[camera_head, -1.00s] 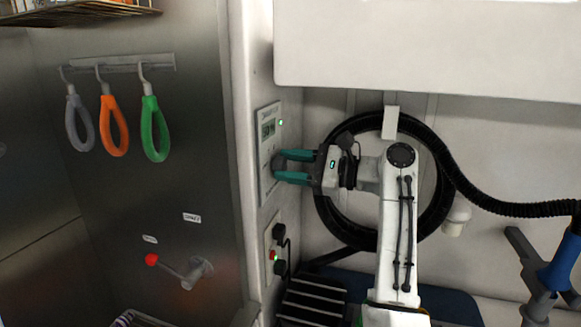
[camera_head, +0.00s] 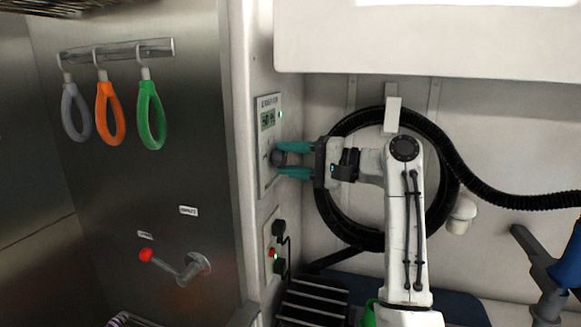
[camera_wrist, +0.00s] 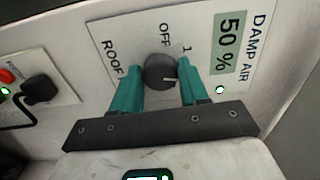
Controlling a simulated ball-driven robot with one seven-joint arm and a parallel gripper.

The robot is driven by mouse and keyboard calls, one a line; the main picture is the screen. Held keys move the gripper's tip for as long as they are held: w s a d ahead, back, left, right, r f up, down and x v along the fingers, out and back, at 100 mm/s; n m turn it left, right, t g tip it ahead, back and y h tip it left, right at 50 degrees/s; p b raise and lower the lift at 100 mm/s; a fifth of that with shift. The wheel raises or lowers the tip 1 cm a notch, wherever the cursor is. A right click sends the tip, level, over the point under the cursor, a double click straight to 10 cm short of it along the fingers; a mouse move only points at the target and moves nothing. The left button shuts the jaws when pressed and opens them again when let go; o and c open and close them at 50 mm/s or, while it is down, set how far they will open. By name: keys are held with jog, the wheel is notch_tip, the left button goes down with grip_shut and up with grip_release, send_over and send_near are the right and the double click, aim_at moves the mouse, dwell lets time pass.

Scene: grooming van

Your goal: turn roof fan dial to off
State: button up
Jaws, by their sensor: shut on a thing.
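The roof fan dial (camera_wrist: 160,70) is a round dark knob on a white wall panel (camera_head: 268,186). It also shows in the head view (camera_head: 278,157). In the wrist view, OFF and 1 are printed along the knob's far side, with ROOF to the left. A short white mark on the knob points right, away from OFF. My gripper (camera_wrist: 160,88) has its two teal fingers on either side of the knob and is shut on it. In the head view my gripper (camera_head: 282,159) reaches the panel from the right.
The panel has a DAMP AIR display (camera_wrist: 230,42) reading 50 %. A socket plate (camera_head: 272,250) with black plugs sits below it. A coiled black hose (camera_head: 335,222) hangs behind my arm. Coloured loops (camera_head: 150,115) and a red-tipped lever (camera_head: 147,255) are on the left wall.

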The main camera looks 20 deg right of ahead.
jog(key=n+b, duration=0.1)
jog(key=n, duration=0.1)
jog(key=n+b, duration=0.2)
jog(key=shift+f+n, duration=0.4)
jog(key=n+b, duration=0.2)
jog(key=n, duration=0.1)
jog(key=shift+f+n+b, duration=0.1)
jog(key=shift+n+b, duration=0.2)
jog(key=shift+b, duration=0.05)
jog(key=n+b, duration=0.3)
jog(key=n, duration=0.2)
jog(key=shift+d+b, duration=0.1)
jog(key=shift+b, duration=0.2)
jog(key=shift+w+n+b, duration=0.15)
jog(key=shift+n+b, duration=0.85)
jog(key=shift+n, duration=1.1)
jog(key=o, duration=1)
jog(key=shift+r, duration=0.25)
jog(key=shift+o, duration=0.2)
